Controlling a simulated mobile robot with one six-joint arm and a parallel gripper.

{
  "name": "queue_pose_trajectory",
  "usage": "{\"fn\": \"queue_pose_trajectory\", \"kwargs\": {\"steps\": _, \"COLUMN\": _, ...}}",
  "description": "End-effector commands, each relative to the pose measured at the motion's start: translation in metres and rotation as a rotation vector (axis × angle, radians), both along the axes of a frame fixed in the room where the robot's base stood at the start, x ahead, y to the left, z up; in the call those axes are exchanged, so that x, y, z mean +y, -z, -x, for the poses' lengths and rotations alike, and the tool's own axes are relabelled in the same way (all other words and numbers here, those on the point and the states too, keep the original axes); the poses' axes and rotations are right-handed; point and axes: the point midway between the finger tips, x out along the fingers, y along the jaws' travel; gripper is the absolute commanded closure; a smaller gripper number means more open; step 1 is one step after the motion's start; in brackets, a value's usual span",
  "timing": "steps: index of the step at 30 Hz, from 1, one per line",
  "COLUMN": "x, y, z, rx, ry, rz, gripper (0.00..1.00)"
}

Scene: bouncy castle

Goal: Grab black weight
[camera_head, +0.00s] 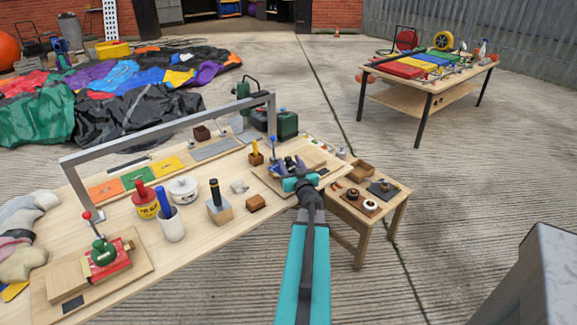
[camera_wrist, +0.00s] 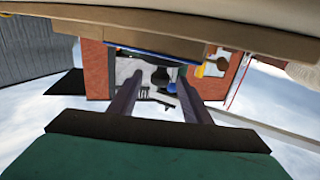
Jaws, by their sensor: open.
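My gripper (camera_head: 292,172) is open over the right end of the long wooden workbench (camera_head: 110,235). In the wrist view its two dark fingers (camera_wrist: 160,78) stand apart, and nothing is clearly held between them. No object is clear enough to name for certain as the black weight. Small dark round pieces (camera_head: 370,205) sit on brown pads on the low side table (camera_head: 345,212), right of my gripper. A dark plate (camera_head: 383,190) with a small knob lies beside them. In the wrist view, a blue knob (camera_wrist: 172,88) shows between the fingers.
A grey metal frame (camera_head: 170,130) arches over the bench. Pots (camera_head: 184,189), a black-handled tool (camera_head: 214,190) and a red clamp (camera_head: 108,262) crowd the bench. Another table (camera_head: 430,85) stands at the back right. The concrete floor (camera_head: 440,220) right of the side table is clear.

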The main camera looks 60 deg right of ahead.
Motion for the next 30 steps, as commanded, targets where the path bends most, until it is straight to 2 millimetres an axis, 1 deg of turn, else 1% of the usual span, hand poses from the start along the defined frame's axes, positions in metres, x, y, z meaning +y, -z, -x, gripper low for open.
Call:
{"fn": "queue_pose_trajectory", "kwargs": {"steps": 1, "x": -0.005, "y": -0.001, "z": -0.005, "rx": 0.0, "ry": -0.001, "rz": 0.0, "gripper": 0.56}}
{"fn": "queue_pose_trajectory", "kwargs": {"steps": 3, "x": -0.009, "y": 0.0, "z": -0.01, "rx": 0.0, "ry": -0.001, "rz": 0.0, "gripper": 0.56}}
{"fn": "queue_pose_trajectory", "kwargs": {"steps": 9, "x": -0.016, "y": 0.0, "z": -0.018, "rx": -0.001, "ry": -0.001, "rz": 0.001, "gripper": 0.56}}
{"fn": "queue_pose_trajectory", "kwargs": {"steps": 27, "x": -0.016, "y": 0.0, "z": -0.019, "rx": 0.0, "ry": -0.001, "rz": 0.0, "gripper": 0.56}}
{"fn": "queue_pose_trajectory", "kwargs": {"steps": 28, "x": -0.016, "y": 0.0, "z": -0.019, "rx": 0.0, "ry": -0.001, "rz": 0.0, "gripper": 0.57}}
{"fn": "queue_pose_trajectory", "kwargs": {"steps": 30, "x": -0.016, "y": 0.0, "z": -0.019, "rx": 0.0, "ry": -0.001, "rz": 0.0, "gripper": 0.69}}
